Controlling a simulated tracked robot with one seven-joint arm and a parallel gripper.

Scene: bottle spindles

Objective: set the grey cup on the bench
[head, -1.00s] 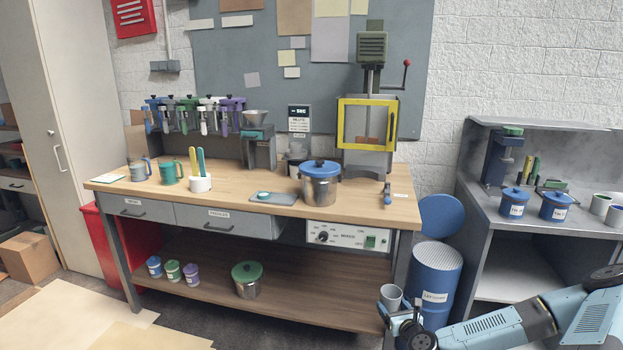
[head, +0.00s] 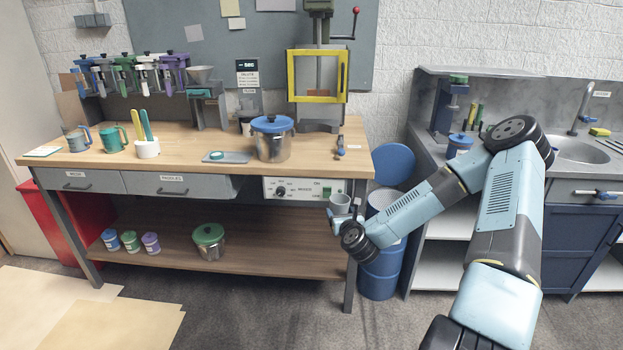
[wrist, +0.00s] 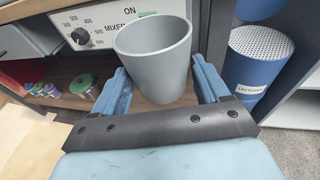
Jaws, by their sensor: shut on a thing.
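The grey cup (wrist: 153,62) is upright between the fingers of my gripper (wrist: 160,90) in the wrist view, and the fingers are shut on it. In the head view the grey cup (head: 340,204) and my gripper (head: 344,218) are at the right front corner of the bench, below the level of its top. The wooden bench (head: 215,166) has a clear stretch along its front edge. The cup's inside looks empty in the wrist view.
On the bench stand a steel pot with a blue lid (head: 272,140), a small grey scale (head: 226,157), a white holder (head: 148,149) and two mugs. A blue drum (head: 380,272) stands beside the bench's right leg. A mixer control panel (head: 305,189) is under the top.

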